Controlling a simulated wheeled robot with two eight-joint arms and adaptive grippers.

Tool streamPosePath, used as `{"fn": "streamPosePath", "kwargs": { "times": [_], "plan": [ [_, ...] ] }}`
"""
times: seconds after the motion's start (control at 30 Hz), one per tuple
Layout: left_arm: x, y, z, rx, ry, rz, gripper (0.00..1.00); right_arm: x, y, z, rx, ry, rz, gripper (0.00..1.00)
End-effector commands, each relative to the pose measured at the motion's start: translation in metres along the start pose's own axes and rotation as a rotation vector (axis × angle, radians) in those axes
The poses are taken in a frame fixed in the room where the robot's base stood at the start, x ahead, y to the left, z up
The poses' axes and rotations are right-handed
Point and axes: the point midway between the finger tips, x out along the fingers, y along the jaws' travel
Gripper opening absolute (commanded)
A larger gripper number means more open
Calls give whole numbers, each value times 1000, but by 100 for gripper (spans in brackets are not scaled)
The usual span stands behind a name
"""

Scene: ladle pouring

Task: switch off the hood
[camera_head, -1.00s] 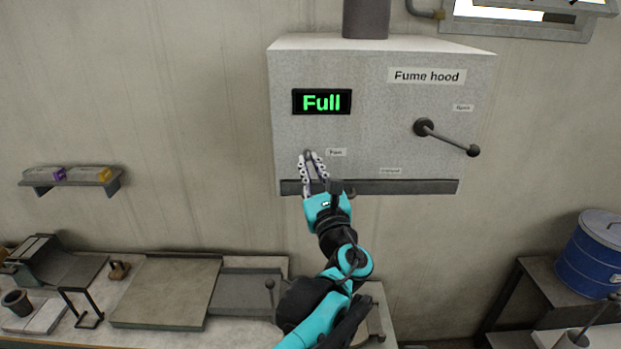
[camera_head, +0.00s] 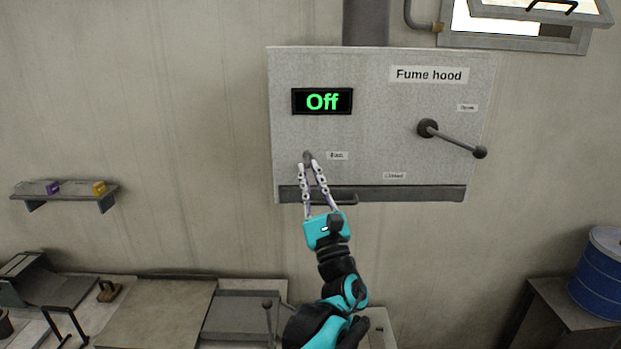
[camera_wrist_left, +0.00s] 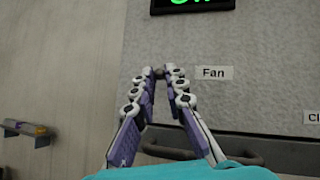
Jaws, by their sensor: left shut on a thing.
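A small dark fan knob (camera_head: 308,156) sits on the hood front below the display, beside a small white "Fan" label (camera_wrist_left: 213,73). My left gripper (camera_head: 310,164) reaches up from below with its fingertips closed together on the knob. In the left wrist view the knob (camera_wrist_left: 159,71) shows between the fingertips, partly hidden by them. My right gripper is not in view.
A lever with a ball end (camera_head: 455,140) juts from the hood's right side. A dark handle bar (camera_head: 335,200) runs along the hood's lower edge. A wall shelf (camera_head: 65,190) is at left, a workbench (camera_head: 160,310) below, and a blue drum (camera_head: 600,280) at right.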

Motion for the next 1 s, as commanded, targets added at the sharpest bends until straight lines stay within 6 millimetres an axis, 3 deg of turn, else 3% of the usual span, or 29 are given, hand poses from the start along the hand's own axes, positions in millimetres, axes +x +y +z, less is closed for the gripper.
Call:
{"fn": "streamPosePath", "kwargs": {
  "times": [0.17,0.2,0.27,0.67,1.0],
  "plan": [
    [0,0,0,0,1,0,0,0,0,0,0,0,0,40],
    [0,0,0,0,1,0,20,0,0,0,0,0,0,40],
    [0,0,0,0,1,0,33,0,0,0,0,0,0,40],
    [-8,-1,0,-1,1,-1,33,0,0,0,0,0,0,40],
    [-76,-1,0,-3,1,-2,33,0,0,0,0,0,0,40]
  ]
}}
